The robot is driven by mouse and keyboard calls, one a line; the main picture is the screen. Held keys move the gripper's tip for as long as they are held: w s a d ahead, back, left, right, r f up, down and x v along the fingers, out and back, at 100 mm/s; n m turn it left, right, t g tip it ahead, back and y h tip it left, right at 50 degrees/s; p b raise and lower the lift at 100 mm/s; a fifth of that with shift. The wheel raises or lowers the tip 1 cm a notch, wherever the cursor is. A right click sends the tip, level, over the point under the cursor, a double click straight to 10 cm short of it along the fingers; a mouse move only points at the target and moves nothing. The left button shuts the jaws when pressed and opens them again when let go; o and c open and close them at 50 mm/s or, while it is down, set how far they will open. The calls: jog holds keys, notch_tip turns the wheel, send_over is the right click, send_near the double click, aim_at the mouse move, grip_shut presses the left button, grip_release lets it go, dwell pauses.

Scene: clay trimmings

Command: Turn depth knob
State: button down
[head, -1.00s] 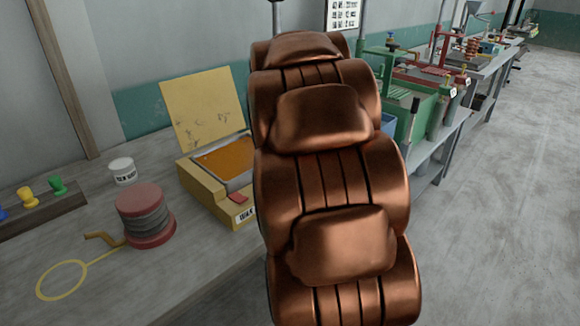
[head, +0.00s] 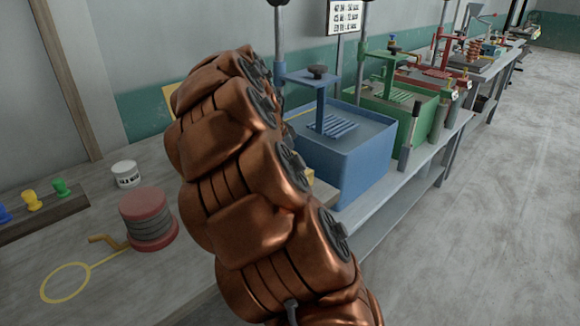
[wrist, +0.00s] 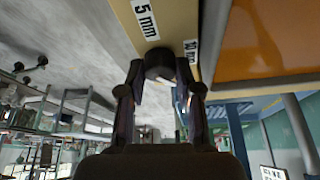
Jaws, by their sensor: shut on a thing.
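In the wrist view my gripper (wrist: 160,80) is closed around a dark round knob (wrist: 159,62), one finger on each side of it. The knob sits on the yellow side of a box (wrist: 128,18) with an orange surface. White labels beside the knob read "5 mm" (wrist: 145,18) and, partly covered, what looks like "10 mm" (wrist: 190,50). In the head view my copper arm hides the gripper, the knob and most of the yellow box; only small parts of the box show behind the arm.
On the bench left of my arm stand a red and grey spool-like cylinder (head: 148,220), a white jar (head: 126,174) and a rack of coloured pegs (head: 38,205). A blue tank (head: 350,160) and a green tank (head: 415,105) stand to the right. The floor on the right is clear.

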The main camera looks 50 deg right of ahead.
jog(key=m+g, duration=0.1)
jog(key=m, duration=0.2)
jog(key=shift+w+m+y, duration=0.1)
jog(key=shift+m+y, duration=0.2)
jog(key=shift+y, duration=0.1)
jog(key=shift+m+g+y+p, duration=0.35)
jog(key=shift+m+g, duration=0.45)
jog(key=shift+m, duration=0.9)
jog(key=c, duration=0.8)
grip_release()
jog(key=shift+v, duration=3.45)
jog(key=shift+w+r, duration=0.1)
jog(key=shift+r, duration=0.15)
